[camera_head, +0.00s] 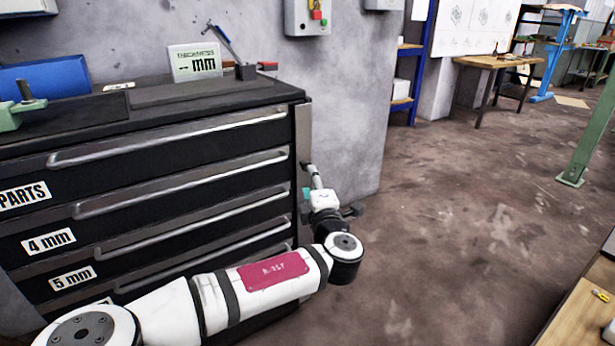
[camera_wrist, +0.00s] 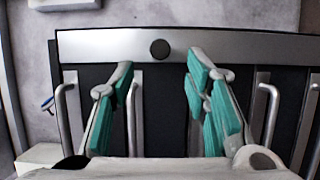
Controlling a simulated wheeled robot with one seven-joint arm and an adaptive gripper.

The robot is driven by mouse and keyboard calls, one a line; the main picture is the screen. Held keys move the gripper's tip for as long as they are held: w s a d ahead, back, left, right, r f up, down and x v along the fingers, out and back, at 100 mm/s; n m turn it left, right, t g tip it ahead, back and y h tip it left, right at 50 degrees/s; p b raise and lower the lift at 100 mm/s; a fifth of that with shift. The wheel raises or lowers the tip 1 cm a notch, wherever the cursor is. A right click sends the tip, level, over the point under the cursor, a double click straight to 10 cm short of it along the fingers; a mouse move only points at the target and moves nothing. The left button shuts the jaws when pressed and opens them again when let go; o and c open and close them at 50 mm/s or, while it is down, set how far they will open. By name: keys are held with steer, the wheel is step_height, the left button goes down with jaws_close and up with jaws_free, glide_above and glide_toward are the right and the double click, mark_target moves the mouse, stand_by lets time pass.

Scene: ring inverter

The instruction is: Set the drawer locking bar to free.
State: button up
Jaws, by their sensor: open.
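The drawer locking bar (camera_head: 303,132) is a grey metal strip standing upright along the right front edge of the black drawer cabinet. In the wrist view the bar (camera_wrist: 255,44) runs across the upper part of the picture, with a round dark knob (camera_wrist: 160,49) on it. My gripper (camera_wrist: 161,68) is open and empty, its teal-padded fingers on either side of the knob's line and pointing at the bar. The knob lies between and just beyond the fingertips; contact cannot be told. In the head view my wrist hides the bar's lower part.
The cabinet's drawers are shut, with long projecting handles (camera_head: 180,138) left of the bar. A thickness display (camera_head: 195,62) and a green tool (camera_head: 22,108) stand on top. A grey wall is behind the cabinet. The floor (camera_head: 450,230) to the right is clear.

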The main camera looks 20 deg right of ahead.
steer(key=w+b, duration=0.1)
steer(key=w, duration=0.6)
steer(key=shift+d+b, duration=0.3)
steer(key=shift+b, duration=0.05)
steer(key=shift+w, duration=0.1)
steer(key=shift+c, duration=0.4)
jaws_close()
